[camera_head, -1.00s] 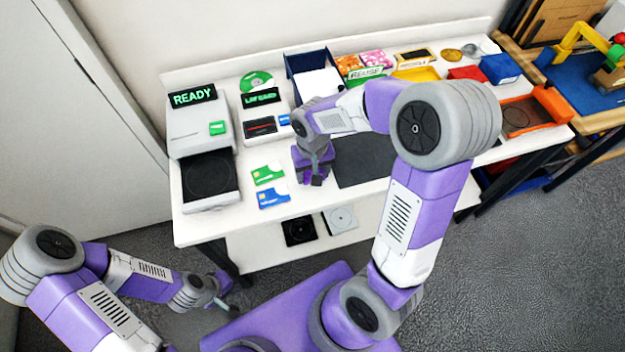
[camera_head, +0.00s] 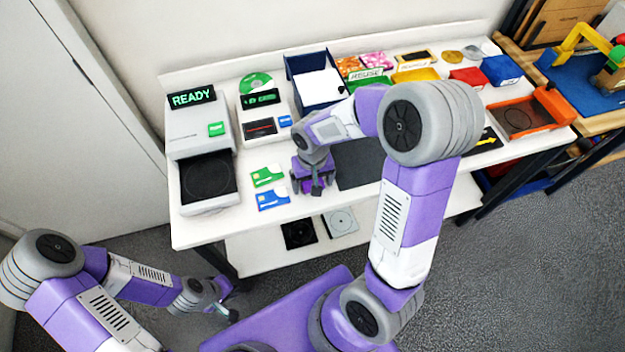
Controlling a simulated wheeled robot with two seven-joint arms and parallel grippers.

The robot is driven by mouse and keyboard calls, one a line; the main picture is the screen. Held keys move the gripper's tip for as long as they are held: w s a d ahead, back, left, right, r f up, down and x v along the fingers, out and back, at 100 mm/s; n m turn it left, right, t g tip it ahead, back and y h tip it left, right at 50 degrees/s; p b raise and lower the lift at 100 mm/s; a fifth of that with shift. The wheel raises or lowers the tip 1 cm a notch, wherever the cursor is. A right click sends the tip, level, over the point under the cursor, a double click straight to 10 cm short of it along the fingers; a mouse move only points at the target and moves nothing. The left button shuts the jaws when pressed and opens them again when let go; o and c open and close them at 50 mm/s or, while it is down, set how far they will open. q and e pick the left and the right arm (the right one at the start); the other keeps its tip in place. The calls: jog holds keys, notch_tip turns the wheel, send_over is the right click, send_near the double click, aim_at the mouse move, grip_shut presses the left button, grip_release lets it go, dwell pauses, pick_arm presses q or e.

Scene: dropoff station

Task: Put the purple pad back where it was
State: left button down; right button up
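I cannot make out the purple pad apart from my own purple gripper and arm parts. My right gripper (camera_head: 314,187) points down over the white table (camera_head: 235,222), between the green and blue cards and a dark grey mat (camera_head: 358,165). Its fingertips are small and partly covered by its own body, so I cannot tell whether it is open or holds something. My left gripper (camera_head: 228,302) hangs low at the lower left, over the floor, away from the table. Its finger gap is not clear.
A machine reading READY (camera_head: 200,130) has a black square plate (camera_head: 208,177) in front. A green card (camera_head: 267,176) and blue card (camera_head: 272,200) lie nearby. A blue bin (camera_head: 305,62) stands behind. An orange tray (camera_head: 530,113) is at right. Black (camera_head: 299,232) and grey (camera_head: 340,221) pads lie on the lower shelf.

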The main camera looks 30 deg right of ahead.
jog(key=shift+r, duration=0.15)
jog(key=shift+r, duration=0.35)
notch_tip(320, 180, up, 11)
jog(key=p, duration=0.3)
jog(key=shift+r, duration=0.2)
